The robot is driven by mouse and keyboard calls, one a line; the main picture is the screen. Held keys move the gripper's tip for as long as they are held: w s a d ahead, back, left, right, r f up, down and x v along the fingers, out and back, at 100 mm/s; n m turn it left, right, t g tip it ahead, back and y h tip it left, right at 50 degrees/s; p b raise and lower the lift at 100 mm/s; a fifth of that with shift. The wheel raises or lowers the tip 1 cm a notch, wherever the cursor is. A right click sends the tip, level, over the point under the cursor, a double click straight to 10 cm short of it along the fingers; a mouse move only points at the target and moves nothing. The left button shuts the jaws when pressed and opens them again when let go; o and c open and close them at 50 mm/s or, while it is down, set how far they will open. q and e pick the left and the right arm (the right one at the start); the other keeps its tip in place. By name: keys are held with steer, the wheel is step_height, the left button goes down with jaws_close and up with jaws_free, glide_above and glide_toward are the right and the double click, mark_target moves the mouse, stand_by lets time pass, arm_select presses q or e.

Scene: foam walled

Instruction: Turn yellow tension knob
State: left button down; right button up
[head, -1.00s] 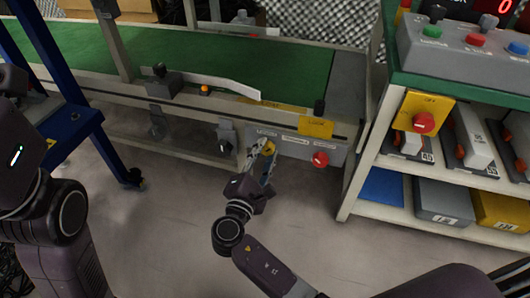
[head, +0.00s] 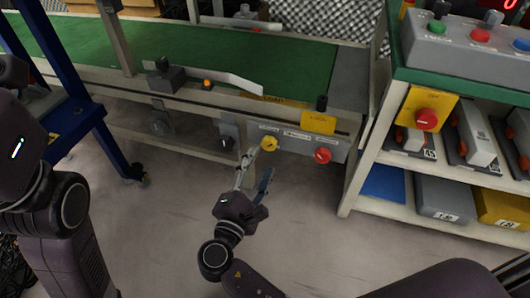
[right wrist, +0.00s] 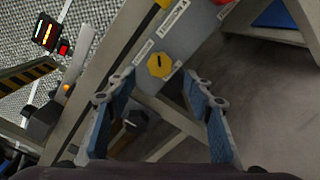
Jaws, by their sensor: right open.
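The yellow tension knob (head: 269,144) sits on the grey control panel on the conveyor's front side. It also shows in the right wrist view (right wrist: 159,65), with a dark mark on its face, just beyond the fingertips. My right gripper (head: 256,172) is open and empty, just in front of and below the knob, apart from it. In the right wrist view its two blue-padded fingers (right wrist: 160,85) are spread wide. My left arm shows at the left edge of the head view, but its gripper fingers are out of the picture.
A red knob (head: 322,155) is to the right on the same panel (head: 297,144). A black knob (head: 226,142) is to the left. A shelf rack (head: 372,190) with bins stands at right, and a blue frame (head: 97,120) at left. The floor in front is clear.

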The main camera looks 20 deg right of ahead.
steer(key=v, duration=0.5)
steer(key=shift+s, duration=0.1)
stand_by(0.3)
